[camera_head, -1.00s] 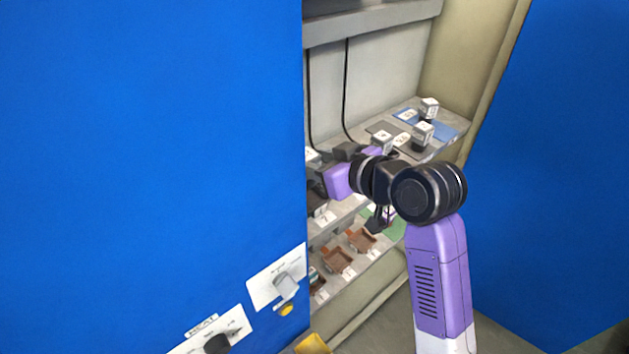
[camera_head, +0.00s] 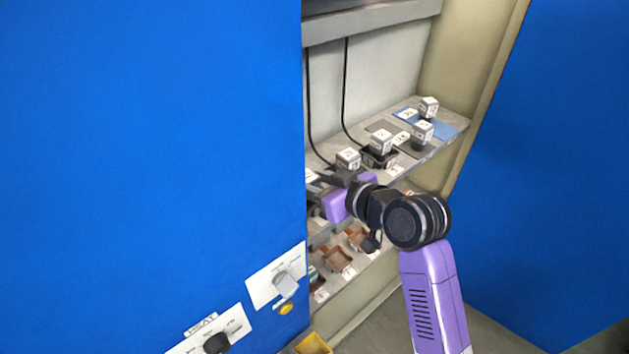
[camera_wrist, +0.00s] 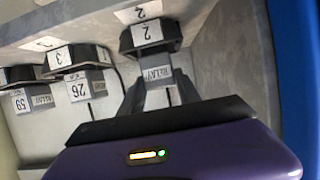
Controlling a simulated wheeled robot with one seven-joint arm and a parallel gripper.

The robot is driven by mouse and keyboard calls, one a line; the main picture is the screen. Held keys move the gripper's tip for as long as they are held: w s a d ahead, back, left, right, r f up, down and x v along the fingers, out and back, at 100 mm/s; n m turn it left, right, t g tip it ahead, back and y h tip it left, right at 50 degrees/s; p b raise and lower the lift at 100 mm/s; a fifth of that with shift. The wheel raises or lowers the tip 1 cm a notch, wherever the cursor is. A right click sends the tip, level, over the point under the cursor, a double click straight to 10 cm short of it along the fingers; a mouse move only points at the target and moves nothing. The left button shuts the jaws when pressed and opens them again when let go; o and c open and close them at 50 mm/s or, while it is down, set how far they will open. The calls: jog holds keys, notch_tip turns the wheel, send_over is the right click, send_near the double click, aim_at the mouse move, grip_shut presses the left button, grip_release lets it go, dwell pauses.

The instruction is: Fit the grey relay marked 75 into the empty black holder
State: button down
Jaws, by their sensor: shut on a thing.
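In the wrist view my gripper (camera_wrist: 160,92) is shut on a small grey relay (camera_wrist: 158,74), with one finger on each side. Its "RELAY" side label shows; its number cannot be read. Just beyond it is the black holder labelled 2 (camera_wrist: 150,38). The relay overlaps this holder in the picture, in line with it; I cannot tell how deep it sits or whether it touches. In the head view my gripper is at the shelf's left part, and the held relay is not clearly visible.
A relay marked 26 (camera_wrist: 78,88) sits at the black holder labelled 3 (camera_wrist: 76,57); a relay marked 59 (camera_wrist: 33,100) is beside it. More relays (camera_head: 423,131) stand to the right on the shelf. Brown holders (camera_head: 337,259) are below. A blue panel (camera_head: 150,150) closes the left side.

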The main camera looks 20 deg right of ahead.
jog(key=c, duration=0.9)
grip_release()
jog(key=shift+o, duration=0.2)
jog(key=shift+r+p, duration=0.3)
jog(key=shift+r, duration=0.05)
jog(key=b+v, duration=0.1)
jog(key=v, duration=1.1)
jog(key=shift+s+f, duration=0.1)
jog(key=shift+f, duration=0.05)
